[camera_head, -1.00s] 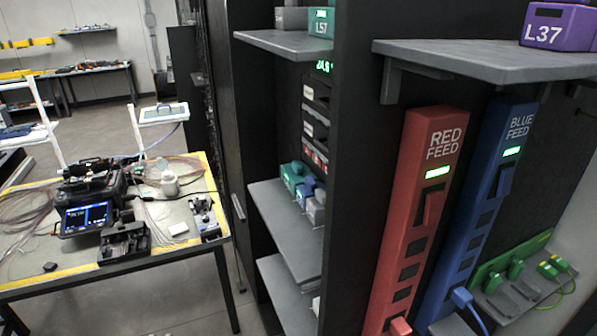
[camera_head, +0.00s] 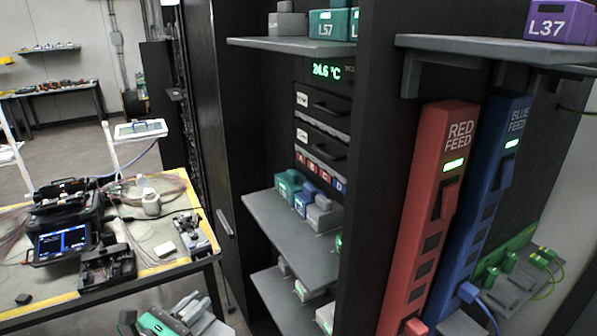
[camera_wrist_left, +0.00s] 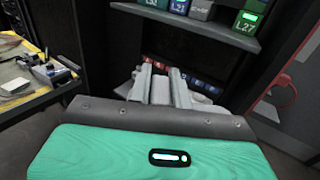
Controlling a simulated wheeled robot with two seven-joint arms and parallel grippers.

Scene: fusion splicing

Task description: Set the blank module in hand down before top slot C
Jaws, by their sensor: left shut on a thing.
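My left gripper (camera_head: 197,302) shows at the bottom of the head view, low and left of the rack shelves. In the left wrist view its two grey fingers (camera_wrist_left: 162,86) are shut on a pale grey block, the blank module (camera_wrist_left: 160,92), which the fingers partly hide. The red and blue slot letters A to D (camera_head: 320,172) show in the head view above the middle rack shelf (camera_head: 262,212). On that shelf stand a teal module (camera_head: 288,185), a blue module (camera_head: 303,203) and a grey module (camera_head: 324,214). My right gripper is not in view.
The upper shelf (camera_head: 285,44) carries a teal L57 module (camera_head: 327,24); a lower shelf (camera_head: 283,300) lies beneath the middle one. Red feed (camera_head: 430,215) and blue feed (camera_head: 487,210) strips stand at right. A worktable (camera_head: 165,272) with the splicer (camera_head: 62,215) is at left.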

